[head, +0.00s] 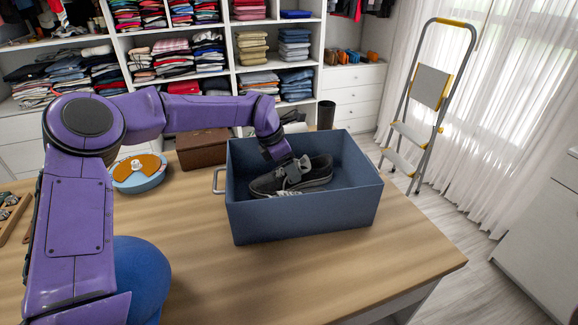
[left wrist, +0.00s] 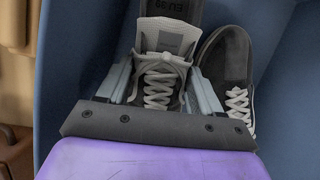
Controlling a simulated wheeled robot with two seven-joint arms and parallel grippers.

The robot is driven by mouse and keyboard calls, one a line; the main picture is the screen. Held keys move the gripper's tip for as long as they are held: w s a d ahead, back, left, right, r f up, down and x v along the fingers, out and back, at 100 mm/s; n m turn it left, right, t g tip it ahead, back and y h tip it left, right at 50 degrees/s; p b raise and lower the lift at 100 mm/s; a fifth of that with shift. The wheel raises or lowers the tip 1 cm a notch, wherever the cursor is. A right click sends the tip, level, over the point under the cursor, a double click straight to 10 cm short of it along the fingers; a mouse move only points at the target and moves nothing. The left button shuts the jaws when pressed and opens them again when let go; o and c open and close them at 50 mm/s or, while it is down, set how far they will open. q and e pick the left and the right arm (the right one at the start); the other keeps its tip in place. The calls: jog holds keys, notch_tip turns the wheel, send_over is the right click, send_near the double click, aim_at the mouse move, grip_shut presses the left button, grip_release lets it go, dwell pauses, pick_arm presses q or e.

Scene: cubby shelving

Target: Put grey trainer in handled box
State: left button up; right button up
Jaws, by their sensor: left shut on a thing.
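The handled box (head: 305,215) is a dark blue open box on the wooden table, with a light handle on its left side. My left gripper (head: 290,172) reaches down inside it. In the left wrist view, my left gripper (left wrist: 160,88) is shut on the grey trainer (left wrist: 158,38), gripping its laced tongue area between the fingers. A second dark shoe (left wrist: 232,62) with white laces lies close to its right. In the head view the dark footwear (head: 318,172) overlaps inside the box, and whether the held trainer touches the floor is unclear. My right gripper is not seen.
A brown case (head: 202,150) and a blue round dish with orange sections (head: 138,175) stand left of the box. A dark cylinder (head: 326,115) stands behind it. A blue rounded thing (head: 145,270) is at the near left. The table's front right is clear.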

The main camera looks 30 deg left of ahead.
pick_arm(q)
jog(key=o, duration=1.5)
jog(key=b+v, duration=0.1)
jog(key=v, duration=0.9)
jog(key=shift+r, duration=0.3)
